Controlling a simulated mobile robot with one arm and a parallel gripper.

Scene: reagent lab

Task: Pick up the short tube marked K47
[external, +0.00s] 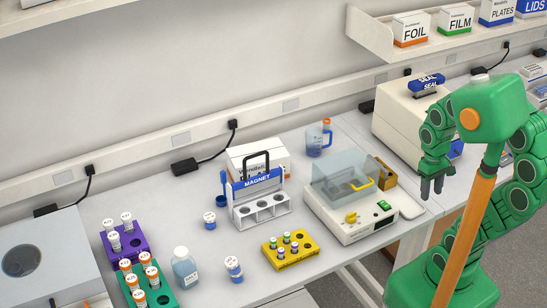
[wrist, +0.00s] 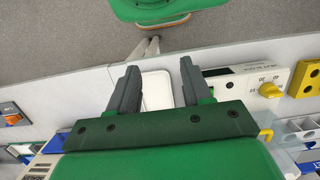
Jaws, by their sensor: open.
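My gripper (external: 432,188) is open and empty at the right of the bench, above its front edge. In the wrist view its two fingers (wrist: 160,75) are spread apart. Short tubes with green and purple caps (external: 287,239) stand in a yellow rack (external: 298,262) at the bench's front middle, well left of my gripper. Labels are too small to read, so I cannot tell which tube is K47.
A white machine with a clear lid (external: 352,215) stands between my gripper and the yellow rack. A magnet stand (external: 262,211), a bottle (external: 185,268) and two blue-white jars (external: 233,268) stand farther left. A white pad (wrist: 157,88) lies beneath my fingers.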

